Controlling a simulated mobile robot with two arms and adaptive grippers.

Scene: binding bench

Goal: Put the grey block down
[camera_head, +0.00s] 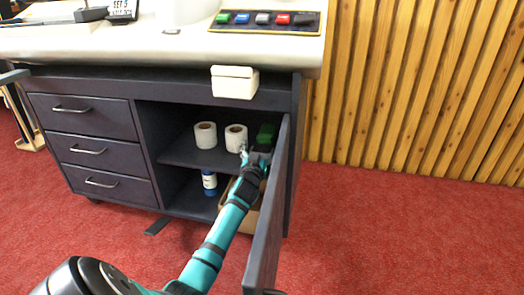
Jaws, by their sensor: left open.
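My left gripper (259,153) reaches into the open cupboard of the bench, at the right end of the upper shelf. It is open, its fingers close to a dark green block (266,132) on that shelf; I cannot tell whether they touch it. I see no grey block in the gripper. A small grey piece (263,18) lies in the middle of a row of coloured pieces on the dark tray (225,28) on the bench top. My right gripper is not in view.
Two white rolls (205,135) (236,138) stand left of my gripper on the shelf (178,156). The open cupboard door (266,225) stands close right of my arm. Below are a blue-and-white bottle (209,182) and a brown box (226,187). Drawers (92,150) are at left.

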